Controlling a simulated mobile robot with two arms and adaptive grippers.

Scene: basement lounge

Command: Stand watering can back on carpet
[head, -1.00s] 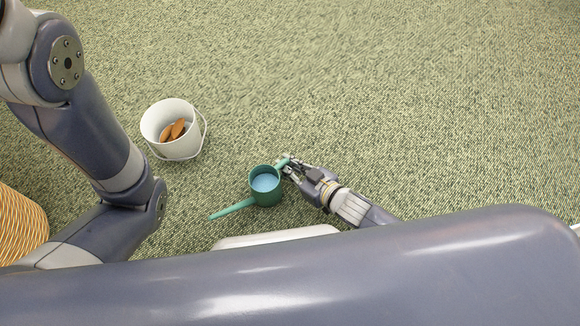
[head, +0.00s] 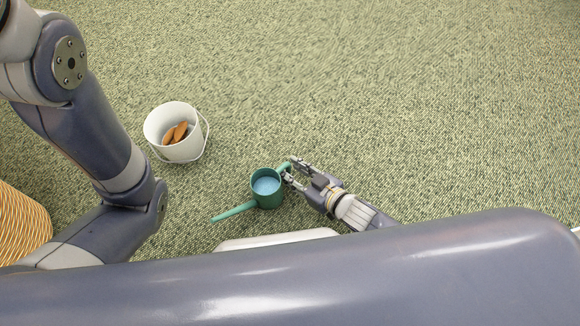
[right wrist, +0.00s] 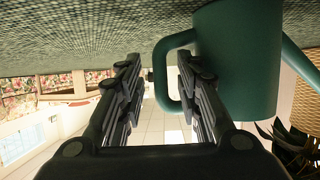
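The green watering can (head: 267,201) stands upright on the carpet (head: 400,110), its round opening up and light blue showing inside. Its long spout points to the lower left and its handle to the upper right. My right gripper (head: 291,169) is at the handle, fingers apart. In the right wrist view, which is upside down, the can (right wrist: 245,65) is on the right, with its base towards the carpet. The handle loop shows in the gap between the open fingers (right wrist: 162,85), partly behind one of them. My left arm shows, but its gripper is out of view.
A white bucket (head: 158,124) with brown pieces (head: 174,134) inside stands to the upper left of the can. A woven orange basket (head: 18,228) is at the left edge. The carpet to the right and beyond is clear.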

